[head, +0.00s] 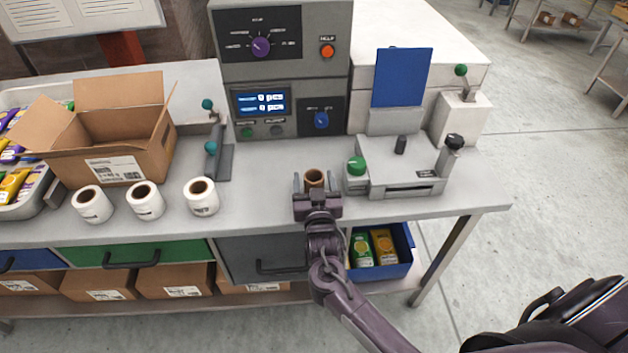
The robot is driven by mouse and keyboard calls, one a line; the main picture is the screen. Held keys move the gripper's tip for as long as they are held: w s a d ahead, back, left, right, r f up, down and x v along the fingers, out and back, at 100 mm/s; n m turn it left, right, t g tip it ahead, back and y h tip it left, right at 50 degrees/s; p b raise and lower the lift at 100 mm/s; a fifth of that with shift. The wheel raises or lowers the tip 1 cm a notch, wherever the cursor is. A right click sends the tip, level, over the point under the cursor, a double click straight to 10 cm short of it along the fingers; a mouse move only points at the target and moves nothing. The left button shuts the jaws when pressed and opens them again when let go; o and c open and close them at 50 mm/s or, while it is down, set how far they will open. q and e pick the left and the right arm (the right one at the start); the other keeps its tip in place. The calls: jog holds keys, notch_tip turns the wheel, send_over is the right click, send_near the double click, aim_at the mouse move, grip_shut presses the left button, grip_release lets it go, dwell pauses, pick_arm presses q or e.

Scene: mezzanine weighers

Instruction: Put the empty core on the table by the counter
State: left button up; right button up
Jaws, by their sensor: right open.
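The empty core (315,178) is a short brown cardboard tube. It stands on the grey table (262,190) in front of the counter (283,70), a grey machine with a lit display, knobs and an orange button. My right gripper (316,187) is open, with one finger on each side of the core. I cannot tell whether the fingers touch it. The gripper's body hides the core's lower front. My left gripper is not in view.
Three white label rolls (145,201) stand left along the front edge. Behind them is an open cardboard box (106,150). A grey device with a green knob (400,172) stands close right of the core. A blue bin (377,247) with packets sits below.

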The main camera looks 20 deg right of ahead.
jog(key=shift+r, duration=0.3)
jog(key=b+v, duration=0.1)
jog(key=v, duration=1.1)
jog(key=shift+f, duration=0.1)
